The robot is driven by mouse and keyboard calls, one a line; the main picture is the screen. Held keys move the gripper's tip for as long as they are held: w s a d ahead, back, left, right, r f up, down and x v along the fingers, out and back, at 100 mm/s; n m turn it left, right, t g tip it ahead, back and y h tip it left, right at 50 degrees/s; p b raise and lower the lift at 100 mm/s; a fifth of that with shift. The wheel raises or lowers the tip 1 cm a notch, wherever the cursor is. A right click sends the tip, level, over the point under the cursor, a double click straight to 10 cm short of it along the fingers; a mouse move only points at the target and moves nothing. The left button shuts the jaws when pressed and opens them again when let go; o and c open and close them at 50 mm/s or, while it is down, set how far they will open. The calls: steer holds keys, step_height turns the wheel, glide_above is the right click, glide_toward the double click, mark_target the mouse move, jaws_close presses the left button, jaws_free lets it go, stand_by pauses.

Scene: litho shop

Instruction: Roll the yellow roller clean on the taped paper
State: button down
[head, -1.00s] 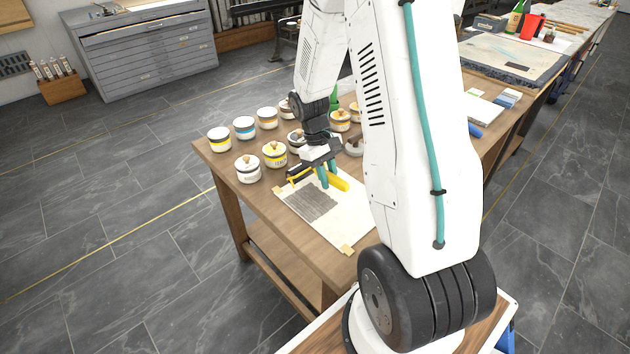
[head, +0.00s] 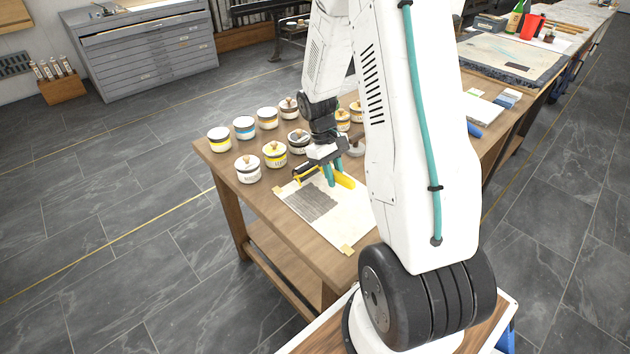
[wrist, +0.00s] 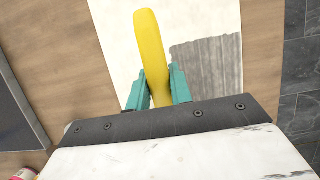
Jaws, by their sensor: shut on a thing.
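My gripper (head: 332,174) has teal fingers shut on the yellow handle of the roller (head: 345,181). In the wrist view the handle (wrist: 149,45) runs between the two fingertips (wrist: 158,88). The roller's yellow frame and dark drum show left of the fingers in the head view, at the far edge of the paper; whether the drum touches the paper I cannot tell. The white paper (head: 347,217) lies on the table with tan tape at its corners. A streaky grey patch (head: 311,201) covers part of it and also shows in the wrist view (wrist: 208,66).
Several ink jars (head: 247,169) stand on the wooden table (head: 225,157) left of and behind the paper. More jars and a grey round item (head: 355,148) stand near my arm. A stone slab (head: 510,58) lies farther back right. The floor left of the table is clear.

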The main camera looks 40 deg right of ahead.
steer(key=shift+f, duration=0.6)
steer(key=shift+s+d, duration=0.15)
steer(key=shift+s, duration=4.8)
steer(key=shift+s+d, duration=0.15)
steer(key=shift+s, duration=4.8)
steer(key=shift+w, duration=0.1)
